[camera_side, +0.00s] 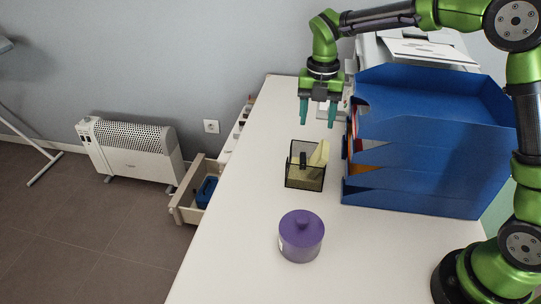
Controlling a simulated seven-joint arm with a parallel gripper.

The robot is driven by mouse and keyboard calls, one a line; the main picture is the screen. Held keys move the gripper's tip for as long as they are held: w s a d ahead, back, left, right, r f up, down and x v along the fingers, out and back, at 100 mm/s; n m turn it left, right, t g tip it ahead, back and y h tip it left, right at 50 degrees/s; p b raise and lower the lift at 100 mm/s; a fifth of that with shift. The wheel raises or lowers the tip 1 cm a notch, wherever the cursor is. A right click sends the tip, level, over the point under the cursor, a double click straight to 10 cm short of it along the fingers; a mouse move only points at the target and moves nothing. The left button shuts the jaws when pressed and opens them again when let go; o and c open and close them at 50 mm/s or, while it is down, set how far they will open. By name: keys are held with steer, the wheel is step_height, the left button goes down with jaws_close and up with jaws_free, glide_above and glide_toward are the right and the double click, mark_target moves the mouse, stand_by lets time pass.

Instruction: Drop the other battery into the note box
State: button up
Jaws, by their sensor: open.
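The note box (304,184) is a small black mesh box on the white table. It holds yellow notes (320,154) and a small dark upright piece (303,159) that may be a battery. I cannot make out any other battery for certain. My gripper (318,113) points down with its teal fingers apart and nothing visible between them. In the picture it is above the note box, apart from it and toward the back of the table.
A purple lidded pot (301,238) stands in front of the note box. Blue stacked trays (420,190) stand to the right, with a printer behind. An open wooden drawer (187,196) at the left holds a blue thing (206,191). The table's front left is clear.

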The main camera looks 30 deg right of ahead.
step_height(320, 180, up, 14)
steer(key=shift+r, duration=0.2)
steer(key=s+r+m+t, duration=0.2)
steer(key=s+m+t, duration=0.2)
steer(key=s+m, duration=0.9)
steer(key=s+f+m+t+y, duration=0.1)
steer(key=s+f+m, duration=0.3)
steer(key=m, duration=0.5)
steer(key=s+d+f+m+t+y, duration=0.1)
steer(key=s+f+m, duration=0.3)
steer(key=m, duration=0.5)
steer(key=shift+s+f+t, duration=0.2)
steer(key=shift+s+t, duration=0.4)
steer(key=shift+s, duration=0.05)
